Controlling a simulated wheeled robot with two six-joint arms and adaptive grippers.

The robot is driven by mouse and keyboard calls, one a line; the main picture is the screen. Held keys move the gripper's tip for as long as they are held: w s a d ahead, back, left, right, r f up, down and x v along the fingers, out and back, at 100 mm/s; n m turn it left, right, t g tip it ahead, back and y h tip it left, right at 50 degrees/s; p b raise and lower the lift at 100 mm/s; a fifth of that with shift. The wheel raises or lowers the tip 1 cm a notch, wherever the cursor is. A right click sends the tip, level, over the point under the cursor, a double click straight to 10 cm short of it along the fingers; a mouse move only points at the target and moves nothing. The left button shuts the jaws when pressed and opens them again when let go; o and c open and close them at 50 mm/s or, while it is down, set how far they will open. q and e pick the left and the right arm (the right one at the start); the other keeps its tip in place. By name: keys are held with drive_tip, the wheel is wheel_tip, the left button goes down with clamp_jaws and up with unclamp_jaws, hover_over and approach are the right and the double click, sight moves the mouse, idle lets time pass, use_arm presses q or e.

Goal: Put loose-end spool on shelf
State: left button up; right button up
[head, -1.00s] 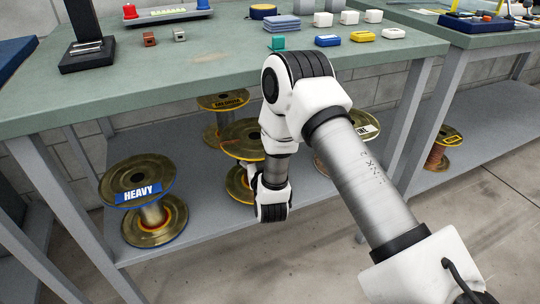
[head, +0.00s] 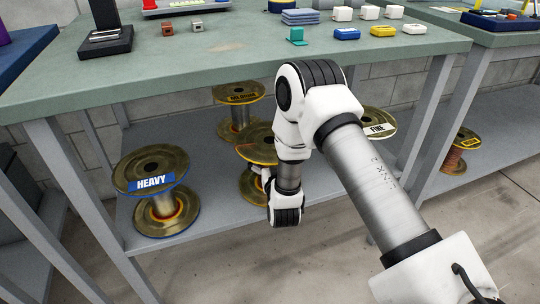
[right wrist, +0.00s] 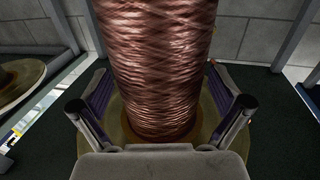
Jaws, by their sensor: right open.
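A spool wound with copper-coloured wire (right wrist: 160,60) stands upright between the fingers of my right gripper (right wrist: 158,90) in the right wrist view. The fingers are open, one on each side of the winding, and a brass-coloured flange shows below them. In the head view my right arm reaches under the bench to the middle brass spool (head: 255,143), and the arm hides much of that spool. The gripper's fingers are mostly hidden there. I cannot see a loose wire end on any spool. My left gripper is not in view.
Another spool (head: 463,142) stands under the right-hand bench. Bench legs (head: 70,190) and the green top (head: 220,60) bound the space.

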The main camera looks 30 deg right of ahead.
drive_tip(key=p+v, duration=0.2)
drive_tip(key=v, duration=0.9)
drive_tip(key=s+a+f+n+g+y, duration=0.1)
drive_tip(key=s+a+f+g+y, duration=0.1)
drive_tip(key=s+f+g, duration=0.35)
drive_tip(key=s+a+f+n+g+y, duration=0.1)
drive_tip(key=s+a+f+g+y, duration=0.1)
drive_tip(key=f, duration=0.6)
drive_tip(key=s+a+f+n+g+y, duration=0.1)
drive_tip(key=s+a+f+g+y, duration=0.1)
drive_tip(key=s, duration=0.7)
drive_tip(key=s+a+f+n+g+y, duration=0.1)
drive_tip(key=s+a+f+g, duration=0.2)
drive_tip(key=s, duration=0.7)
wheel_tip(320, 180, down, 2)
drive_tip(key=g, duration=0.4)
drive_tip(key=shift+f+n+y, duration=0.2)
drive_tip(key=shift+n+y, duration=0.1)
drive_tip(key=shift+y, duration=0.1)
drive_tip(key=shift+a+r, duration=0.1)
wheel_tip(320, 180, up, 30)
drive_tip(key=p, duration=3)
drive_tip(key=shift+w, duration=0.1)
